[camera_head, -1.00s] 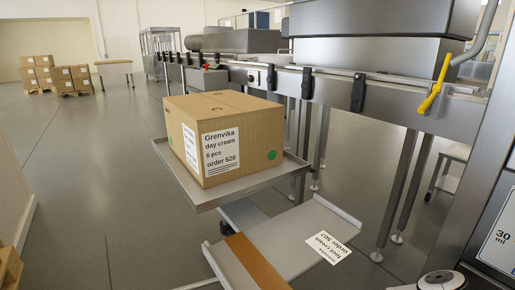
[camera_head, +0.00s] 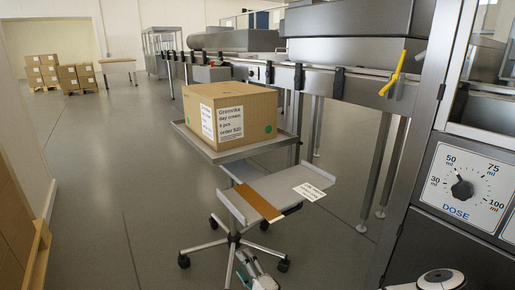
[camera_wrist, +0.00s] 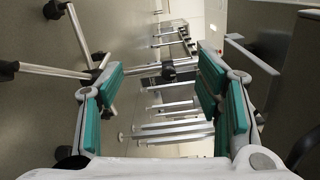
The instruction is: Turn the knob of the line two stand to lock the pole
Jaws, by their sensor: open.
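A wheeled stand has a thin upright pole (camera_head: 234,226), a five-legged caster base and a grey tray (camera_head: 246,206) with a brown strip and a label. No line number is readable on it. In the wrist view the pole (camera_wrist: 135,73) lies sideways between my fingers, with a dark knob or collar (camera_wrist: 168,69) on it, beyond the fingertips. My gripper (camera_wrist: 162,82) is open with teal pads and holds nothing. In the head view my gripper (camera_head: 256,273) shows at the bottom edge, low beside the stand's base. The knob cannot be made out there.
A carton (camera_head: 243,115) sits on a higher tray (camera_head: 228,153) beside the conveyor. A filling machine with a dose dial (camera_head: 462,188) stands at right. A yellow lever (camera_head: 394,74) hangs on the line. Pallets of boxes (camera_head: 76,78) stand far left. Floor at left is open.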

